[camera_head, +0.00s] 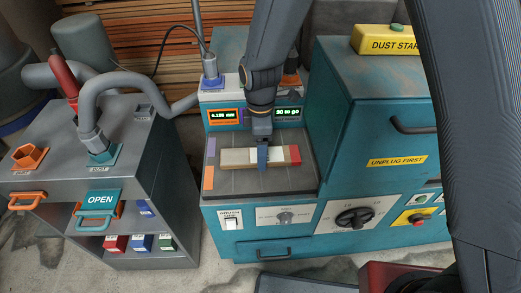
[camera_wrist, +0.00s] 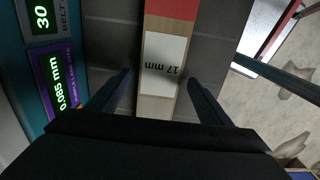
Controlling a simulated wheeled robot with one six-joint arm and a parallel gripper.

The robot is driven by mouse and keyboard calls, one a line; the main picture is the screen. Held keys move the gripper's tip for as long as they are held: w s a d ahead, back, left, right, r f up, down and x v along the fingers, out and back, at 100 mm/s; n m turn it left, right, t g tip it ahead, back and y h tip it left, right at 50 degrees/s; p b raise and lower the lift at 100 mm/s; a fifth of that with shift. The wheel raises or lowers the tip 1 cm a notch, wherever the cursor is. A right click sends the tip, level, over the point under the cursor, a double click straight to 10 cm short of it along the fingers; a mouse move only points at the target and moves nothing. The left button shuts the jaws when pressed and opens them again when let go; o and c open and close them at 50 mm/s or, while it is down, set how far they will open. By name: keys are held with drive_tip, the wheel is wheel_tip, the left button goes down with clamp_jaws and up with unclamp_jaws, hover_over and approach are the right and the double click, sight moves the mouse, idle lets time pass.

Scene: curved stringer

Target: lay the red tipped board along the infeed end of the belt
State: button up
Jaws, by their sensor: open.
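The board (camera_head: 236,157) is pale wood with a white label and a red tip (camera_head: 295,154) at its right end. It lies flat across the dark belt (camera_head: 240,183) of the teal machine. In the wrist view the board (camera_wrist: 156,106) runs upright, its label reads "17 mm" and its red end is at the top. My gripper (camera_head: 262,160) is over the middle of the board. In the wrist view my gripper (camera_wrist: 160,88) is open, one finger on each side of the board with gaps between. Its height above the belt is hard to tell.
An orange patch (camera_head: 208,178) and a pinkish patch (camera_head: 211,148) mark the belt's left edge. Lit displays (camera_head: 226,117) stand behind the belt. A taller teal cabinet (camera_head: 370,130) rises at the right. A grey shelf unit (camera_head: 150,150) with a hose stands at the left.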

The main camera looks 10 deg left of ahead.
wheel_tip(320, 180, up, 12)
drive_tip(key=b, duration=0.2)
drive_tip(key=shift+f, duration=0.25)
